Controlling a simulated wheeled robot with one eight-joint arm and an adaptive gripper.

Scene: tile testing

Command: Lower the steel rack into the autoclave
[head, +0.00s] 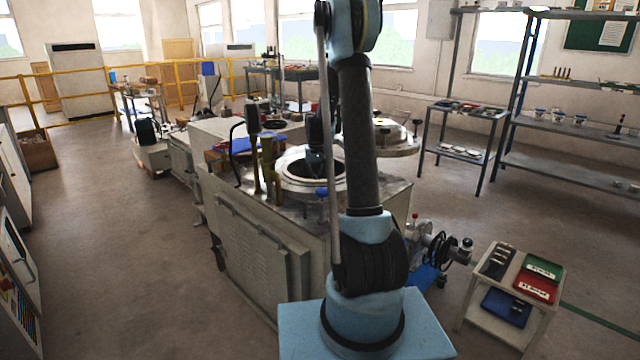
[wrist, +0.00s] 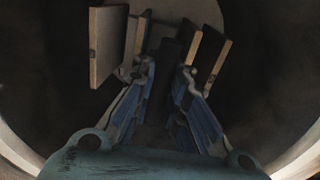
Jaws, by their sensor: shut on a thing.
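The autoclave (head: 292,183) is a pale cabinet top with a round, open mouth in the head view. Its pale rim also curves around the lower corners of the wrist view (wrist: 15,150). My gripper (wrist: 168,72) points down into the dark round chamber, its blue fingers closed on a dark upright part of the steel rack (wrist: 170,55). Pale, flat tiles (wrist: 107,45) stand on both sides of the fingers. The rack's base and the chamber floor are lost in shadow, so I cannot tell whether they touch. In the head view my arm hides part of the mouth.
The round lid (head: 388,143) is swung aside to the right of the mouth. Yellowish upright posts (head: 268,165) stand close to its left. A small cart with coloured trays (head: 536,286) stands front right. Open floor (head: 120,260) lies to the left.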

